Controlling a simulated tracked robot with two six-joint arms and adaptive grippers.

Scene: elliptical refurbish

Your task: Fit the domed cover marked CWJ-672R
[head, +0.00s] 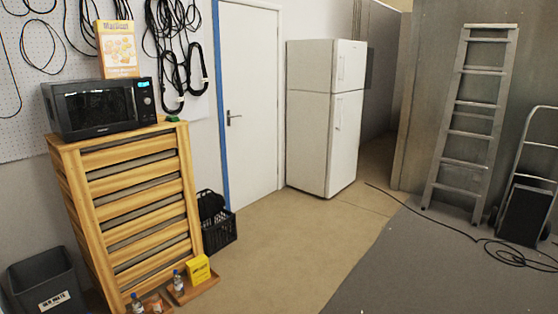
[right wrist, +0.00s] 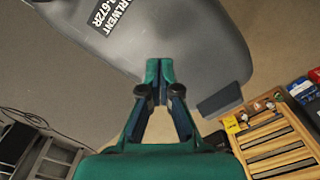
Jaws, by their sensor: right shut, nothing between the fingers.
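A large grey rounded piece (right wrist: 165,35) fills the upper part of the right wrist view. A dark label (right wrist: 99,14) on it is cut off by the frame edge, with "RLWENT" and "-672R" readable. My right gripper (right wrist: 160,68) has its teal fingertips together with nothing between them. The fingertips overlap the lower edge of the grey piece in the picture; I cannot tell whether they touch it. Neither the grey piece nor either gripper shows in the head view.
A slatted wooden crate (head: 140,190) carries a microwave (head: 98,105) and a box (head: 118,50). A grey bin (head: 42,280), black basket (head: 222,235), white fridge (head: 322,120), ladder (head: 470,125) and hand truck (head: 525,210) stand around. A cable (head: 500,250) lies on the grey mat (head: 400,275). Tan floor (head: 270,250) is open.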

